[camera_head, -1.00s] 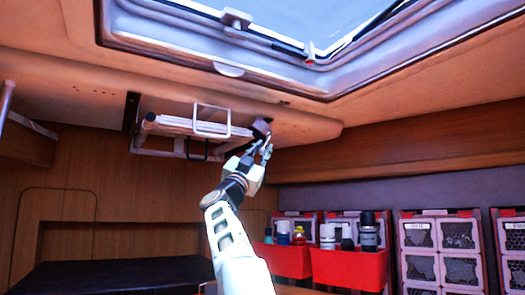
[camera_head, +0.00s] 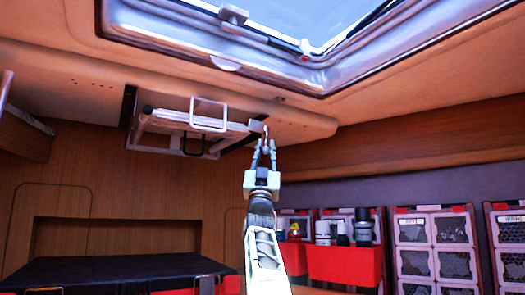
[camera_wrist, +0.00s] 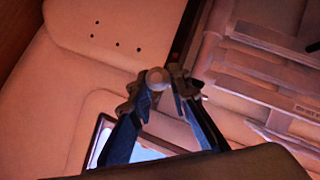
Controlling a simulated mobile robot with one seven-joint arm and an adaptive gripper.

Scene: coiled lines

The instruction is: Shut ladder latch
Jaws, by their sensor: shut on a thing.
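The folded white ladder (camera_head: 168,122) hangs flat under the ceiling in the head view, left of centre. At its right end is a small pale latch piece (camera_head: 255,126) against the ceiling panel. My gripper (camera_head: 265,139) reaches up to this end with its fingers close together. In the wrist view, a pale round knob (camera_wrist: 157,78) sits at the fingertips of my gripper (camera_wrist: 163,88), apparently part of the latch. The fingers hide part of the latch, so I cannot tell its exact position.
A framed roof hatch (camera_head: 300,60) is above and to the right. Red bins (camera_head: 345,264) with bottles and mesh-fronted crates (camera_head: 435,250) stand low on the right. A dark-topped bench (camera_head: 110,270) is low on the left. The air below the ladder is clear.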

